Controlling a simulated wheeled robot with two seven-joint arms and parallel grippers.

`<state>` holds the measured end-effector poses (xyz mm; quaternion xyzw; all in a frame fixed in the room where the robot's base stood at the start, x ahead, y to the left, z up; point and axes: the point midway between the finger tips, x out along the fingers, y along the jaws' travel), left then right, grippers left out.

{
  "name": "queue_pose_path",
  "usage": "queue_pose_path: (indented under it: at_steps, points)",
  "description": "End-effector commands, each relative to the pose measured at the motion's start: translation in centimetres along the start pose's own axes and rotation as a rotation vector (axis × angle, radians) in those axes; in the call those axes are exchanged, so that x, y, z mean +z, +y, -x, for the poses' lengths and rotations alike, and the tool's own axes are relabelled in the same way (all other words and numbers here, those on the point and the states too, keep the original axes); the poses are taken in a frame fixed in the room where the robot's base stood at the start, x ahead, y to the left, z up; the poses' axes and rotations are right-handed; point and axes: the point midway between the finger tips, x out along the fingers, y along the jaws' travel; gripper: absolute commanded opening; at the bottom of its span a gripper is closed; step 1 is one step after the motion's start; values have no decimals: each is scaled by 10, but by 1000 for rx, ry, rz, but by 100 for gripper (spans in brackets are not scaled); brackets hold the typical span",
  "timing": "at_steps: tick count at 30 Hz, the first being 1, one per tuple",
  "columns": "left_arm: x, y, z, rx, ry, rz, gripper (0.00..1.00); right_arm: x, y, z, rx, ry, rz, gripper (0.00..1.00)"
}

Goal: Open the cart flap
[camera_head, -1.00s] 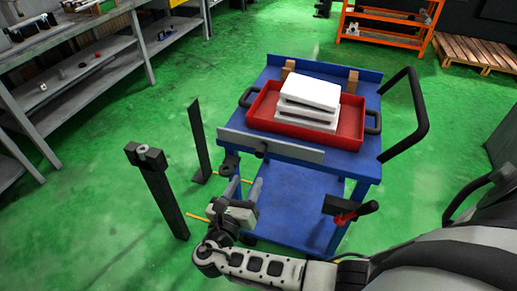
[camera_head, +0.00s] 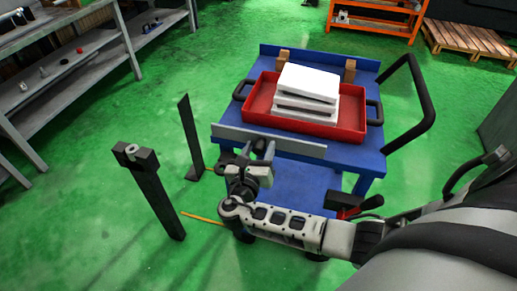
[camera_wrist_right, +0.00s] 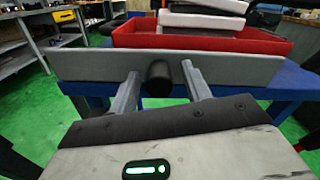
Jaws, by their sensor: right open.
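The cart flap (camera_head: 300,147) is a long grey panel along the near edge of the blue cart (camera_head: 355,157). In the right wrist view the flap (camera_wrist_right: 235,70) faces me, with a round black knob (camera_wrist_right: 158,79) near its middle. My right gripper (camera_head: 259,149) is at the flap's near side and open. In the right wrist view its two fingers (camera_wrist_right: 160,85) stand apart, one on each side of the knob. I cannot tell whether either finger touches it. In the head view the gripper hides the knob. My left gripper is not in view.
A red tray (camera_head: 352,122) holding stacked white blocks (camera_head: 308,82) sits on the cart. A black push handle (camera_head: 425,95) is at its right. Two dark posts (camera_head: 150,190) (camera_head: 190,135) stand left of my right gripper. Grey shelving (camera_head: 105,40) is at the left, with green floor between.

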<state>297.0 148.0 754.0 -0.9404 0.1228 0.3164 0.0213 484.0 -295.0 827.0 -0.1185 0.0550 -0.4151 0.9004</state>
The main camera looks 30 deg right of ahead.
Motion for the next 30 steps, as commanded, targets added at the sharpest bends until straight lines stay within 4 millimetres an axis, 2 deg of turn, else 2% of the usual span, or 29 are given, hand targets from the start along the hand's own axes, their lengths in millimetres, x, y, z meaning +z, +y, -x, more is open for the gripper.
queue_pose_path:
  at_steps: [1,5,17,30]
  points:
    - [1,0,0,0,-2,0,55,0,0,0,0,0,0,40]
    - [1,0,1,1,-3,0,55,0,0,0,0,0,0,4]
    - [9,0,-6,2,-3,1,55,-5,1,2,-15,-50,-1,4]
    - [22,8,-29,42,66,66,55,-27,8,7,-101,-376,0,4]
